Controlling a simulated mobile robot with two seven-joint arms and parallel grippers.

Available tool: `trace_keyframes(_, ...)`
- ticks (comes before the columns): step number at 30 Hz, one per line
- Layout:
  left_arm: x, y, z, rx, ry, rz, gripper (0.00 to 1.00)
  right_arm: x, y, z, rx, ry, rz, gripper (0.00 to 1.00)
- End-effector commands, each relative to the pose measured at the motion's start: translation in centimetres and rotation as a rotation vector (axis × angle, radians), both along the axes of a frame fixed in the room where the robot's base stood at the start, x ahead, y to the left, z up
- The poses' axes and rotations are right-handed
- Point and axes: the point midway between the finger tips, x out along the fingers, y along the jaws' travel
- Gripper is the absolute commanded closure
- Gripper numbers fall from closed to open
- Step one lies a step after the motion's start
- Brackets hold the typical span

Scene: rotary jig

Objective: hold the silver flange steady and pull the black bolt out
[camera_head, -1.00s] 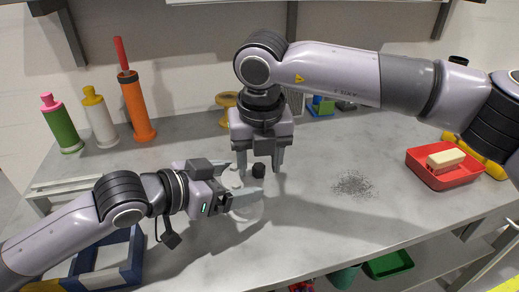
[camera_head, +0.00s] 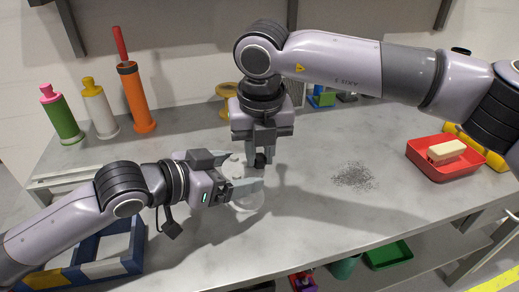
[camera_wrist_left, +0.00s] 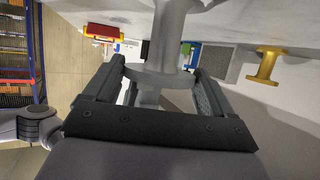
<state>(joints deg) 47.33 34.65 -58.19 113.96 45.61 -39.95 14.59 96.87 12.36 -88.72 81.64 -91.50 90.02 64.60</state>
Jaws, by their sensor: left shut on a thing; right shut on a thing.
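The silver flange (camera_head: 248,202) stands on the grey bench in the head view, partly hidden by my left gripper (camera_head: 245,171). My left gripper is shut on it from the left, one finger on each side. In the left wrist view the flange's grey post and disc (camera_wrist_left: 160,78) sit between the two fingers. The black bolt (camera_head: 262,160) is at the upper right of the flange. My right gripper (camera_head: 260,156) points down from above and is shut on the bolt. Whether the bolt is still seated in the flange cannot be told.
Green, white and orange bottles (camera_head: 137,100) stand at the back left. A yellow spool (camera_head: 227,98) is behind my right gripper. A red tray (camera_head: 440,172) with a pale block sits at the right, near a patch of dark shavings (camera_head: 353,176). A blue-sided bin (camera_head: 88,245) is at the front left.

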Motion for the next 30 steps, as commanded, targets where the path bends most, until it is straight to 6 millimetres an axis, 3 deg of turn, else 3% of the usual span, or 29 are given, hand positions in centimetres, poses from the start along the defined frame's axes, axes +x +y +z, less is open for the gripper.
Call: trace_keyframes(30,0.0,0.1,-0.1,0.002,0.001,0.002,0.56,0.1,0.0,4.1,0.0,-0.002,-0.002,1.0)
